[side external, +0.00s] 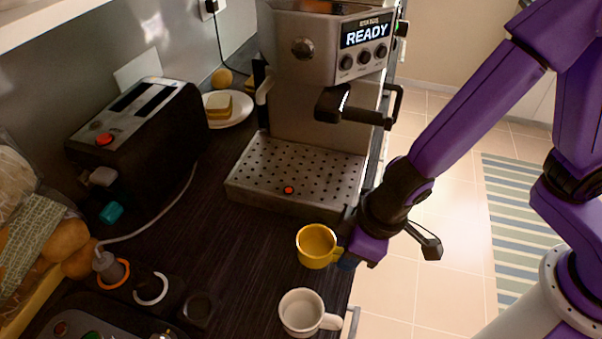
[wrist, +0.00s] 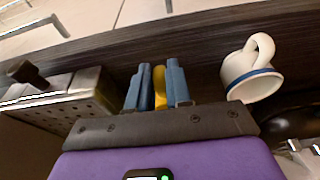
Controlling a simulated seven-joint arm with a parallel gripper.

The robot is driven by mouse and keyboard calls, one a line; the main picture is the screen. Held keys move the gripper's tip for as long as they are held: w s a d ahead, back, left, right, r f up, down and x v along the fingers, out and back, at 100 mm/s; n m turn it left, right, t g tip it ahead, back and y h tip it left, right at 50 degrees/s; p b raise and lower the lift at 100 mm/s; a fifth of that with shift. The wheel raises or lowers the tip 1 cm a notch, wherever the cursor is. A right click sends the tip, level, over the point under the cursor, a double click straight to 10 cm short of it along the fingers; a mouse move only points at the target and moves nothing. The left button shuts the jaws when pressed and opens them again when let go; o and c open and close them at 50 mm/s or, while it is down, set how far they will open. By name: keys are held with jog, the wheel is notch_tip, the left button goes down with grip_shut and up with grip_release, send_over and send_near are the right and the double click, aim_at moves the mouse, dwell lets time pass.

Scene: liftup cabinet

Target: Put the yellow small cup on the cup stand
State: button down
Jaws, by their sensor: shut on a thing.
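The yellow small cup (side external: 316,248) is upright, over the dark counter near its right edge, in the side view. Whether it touches the counter I cannot tell. My gripper (side external: 347,261) is on the right of the cup, shut on its handle. In the wrist view a yellow strip of the cup (wrist: 160,88) shows between the blue fingers of my gripper (wrist: 158,84); most of the cup is hidden there. The perforated metal tray (side external: 300,170), the likely cup stand, is under the coffee machine, behind the cup, with a red button on its front part.
A white cup (side external: 302,312) stands in front of the yellow cup, and also shows in the wrist view (wrist: 250,75). The coffee machine's portafilter (side external: 352,108) juts out above the tray. A black toaster (side external: 140,135) stands at the left. The counter between is mostly clear.

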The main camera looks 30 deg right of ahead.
jog(key=shift+r, duration=2.35)
jog(key=a+r+m+h, duration=0.1)
jog(key=a+r+m, duration=0.2)
jog(key=a+m, duration=0.2)
jog(key=r+m+h, duration=0.2)
jog(key=m, duration=0.6)
send_over(328, 191)
jog(key=s, duration=0.2)
jog(key=shift+w+a+f+t, duration=0.1)
jog(key=shift+a+f+t, duration=0.1)
jog(key=shift+a+t, duration=0.15)
notch_tip(328, 191, down, 4)
jog(key=shift+f, duration=0.2)
jog(key=shift+w+d+f, duration=0.15)
jog(key=shift+w+f, duration=0.05)
jog(key=shift+w, duration=0.1)
